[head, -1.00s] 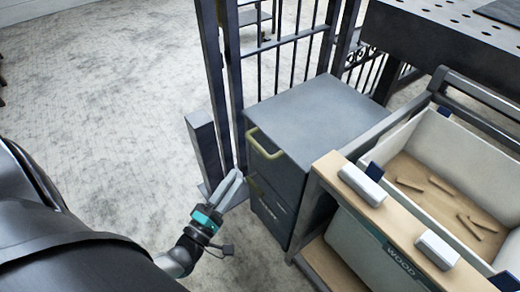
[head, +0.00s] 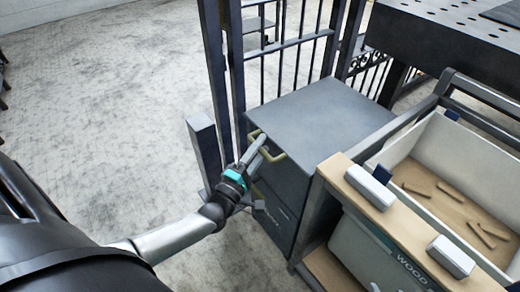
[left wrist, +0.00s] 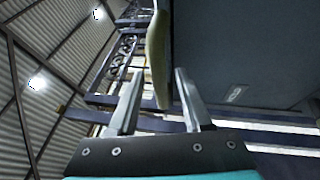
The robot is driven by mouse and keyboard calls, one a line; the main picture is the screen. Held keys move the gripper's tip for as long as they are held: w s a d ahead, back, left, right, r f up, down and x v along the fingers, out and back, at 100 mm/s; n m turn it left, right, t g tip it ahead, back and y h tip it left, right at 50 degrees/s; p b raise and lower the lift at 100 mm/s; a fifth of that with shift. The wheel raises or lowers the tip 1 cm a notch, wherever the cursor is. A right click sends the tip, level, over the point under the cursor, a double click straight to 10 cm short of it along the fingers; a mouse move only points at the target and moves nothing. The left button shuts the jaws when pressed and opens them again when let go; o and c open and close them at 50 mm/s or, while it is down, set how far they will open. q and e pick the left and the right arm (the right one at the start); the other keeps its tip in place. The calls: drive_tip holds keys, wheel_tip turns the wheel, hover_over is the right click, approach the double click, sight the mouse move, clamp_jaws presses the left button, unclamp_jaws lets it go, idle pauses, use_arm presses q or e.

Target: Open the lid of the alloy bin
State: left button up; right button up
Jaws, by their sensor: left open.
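The dark grey bin (head: 325,112) stands closed beside the metal gate, with a flat top and an olive-yellow handle (head: 279,157) on its front edge. The small lettering on its front is too blurred to read. My left gripper (head: 260,146) is at the handle and partly covers it. In the left wrist view the bin's face (left wrist: 235,50) fills the upper right. There the handle (left wrist: 157,58) runs down between the two spread fingers of my left gripper (left wrist: 160,85). I cannot tell whether the fingers touch it. My right gripper is not in view.
A cart with a bin marked WOOD (head: 380,248) stands close on the right, holding several wooden sticks in a pale tray (head: 450,150). Gate posts (head: 222,85) rise just behind my left gripper. A dark perforated table (head: 440,45) is at the back right. Open floor lies left.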

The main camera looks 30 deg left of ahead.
use_arm(q)
clamp_jaws()
idle(0.4)
idle(1.1)
